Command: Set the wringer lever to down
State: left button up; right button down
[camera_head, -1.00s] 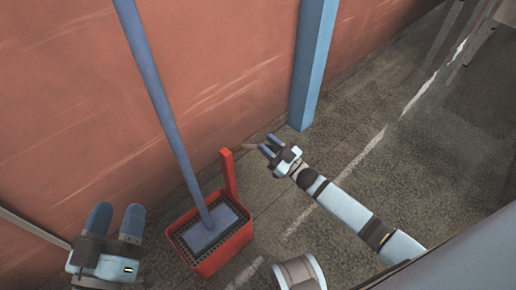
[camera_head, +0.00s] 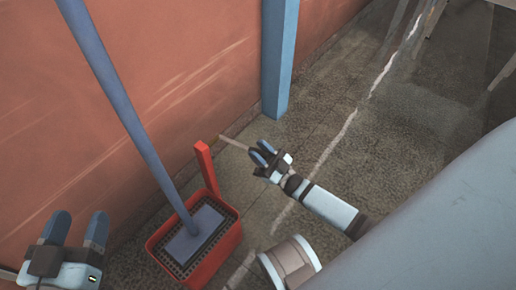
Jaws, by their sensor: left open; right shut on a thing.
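A red mop bucket (camera_head: 229,246) with a dark grid top stands on the floor near the wall. A red upright bar (camera_head: 207,168), which looks like the wringer lever, rises at its back edge. A grey-blue mop (camera_head: 131,122) leans in the bucket, its flat head on the grid. My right gripper (camera_head: 261,152) is right of the red bar, apart from it. It is shut on a thin tan bar (camera_head: 235,143), whose far end points toward the red bar; I cannot tell if they join. My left gripper (camera_head: 75,228) is open and empty, left of the bucket.
An orange wall (camera_head: 200,50) runs behind the bucket. A blue post (camera_head: 278,60) stands by the wall, behind my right gripper. Grey stone floor (camera_head: 400,130) with a pale line is clear to the right. Table-like legs (camera_head: 503,70) show at the upper right.

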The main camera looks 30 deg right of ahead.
jog(key=c, duration=0.8)
grip_release()
pick_arm(q)
jog(key=shift+s+d+f+n+p, duration=0.25)
jog(key=shift+s+n+p, duration=0.2)
jog(key=shift+p, duration=0.35)
pick_arm(e)
jog(key=v, duration=1.4)
pick_arm(q)
jog(key=shift+w+r, duration=0.1)
jog(key=shift+r, duration=0.1)
pick_arm(e)
jog(key=shift+w, duration=0.1)
